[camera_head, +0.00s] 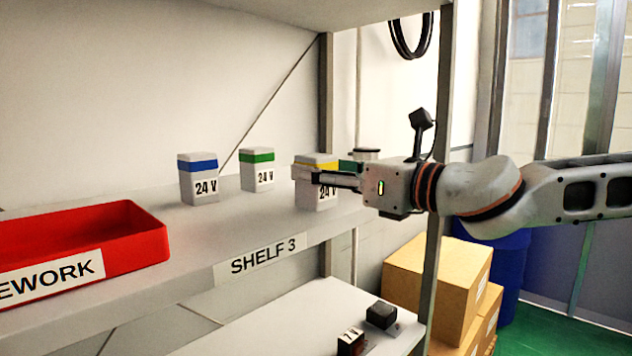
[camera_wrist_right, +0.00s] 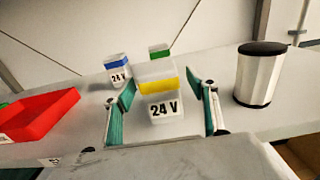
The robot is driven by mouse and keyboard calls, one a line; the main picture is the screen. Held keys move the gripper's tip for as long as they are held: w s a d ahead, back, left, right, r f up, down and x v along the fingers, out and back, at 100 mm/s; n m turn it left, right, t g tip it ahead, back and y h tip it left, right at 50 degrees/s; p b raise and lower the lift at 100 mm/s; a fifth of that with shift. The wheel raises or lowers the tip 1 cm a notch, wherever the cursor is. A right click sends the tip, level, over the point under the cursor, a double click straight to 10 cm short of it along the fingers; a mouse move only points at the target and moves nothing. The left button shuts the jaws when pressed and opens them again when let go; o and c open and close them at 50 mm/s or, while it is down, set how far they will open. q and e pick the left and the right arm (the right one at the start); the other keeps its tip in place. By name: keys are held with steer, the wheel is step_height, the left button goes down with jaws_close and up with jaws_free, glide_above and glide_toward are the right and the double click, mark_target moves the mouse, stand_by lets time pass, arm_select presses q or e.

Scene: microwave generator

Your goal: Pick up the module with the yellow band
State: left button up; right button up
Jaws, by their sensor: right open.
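The module with the yellow band (camera_head: 318,196) stands upright on the shelf near its right end, a pale box marked "24 V". In the head view my right gripper (camera_head: 325,177) reaches in from the right and covers part of it. In the right wrist view the yellow-banded module (camera_wrist_right: 160,95) stands between the two open green-lined fingers of my right gripper (camera_wrist_right: 165,108). Gaps show on both sides of the module, so the fingers look apart from it. My left gripper is not in view.
A blue-banded module (camera_head: 199,180) and a green-banded module (camera_head: 257,170) stand to the left. A red REWORK tray (camera_head: 130,245) sits at the left front. A shelf upright (camera_head: 437,200) is close to my arm.

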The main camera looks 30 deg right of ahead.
steer(key=shift+x, duration=1)
steer(key=c, duration=1.4)
steer(key=shift+r, duration=0.15)
steer(key=shift+r, duration=0.2)
step_height(320, 180, up, 20)
steer(key=p, duration=0.3)
steer(key=shift+f, duration=0.25)
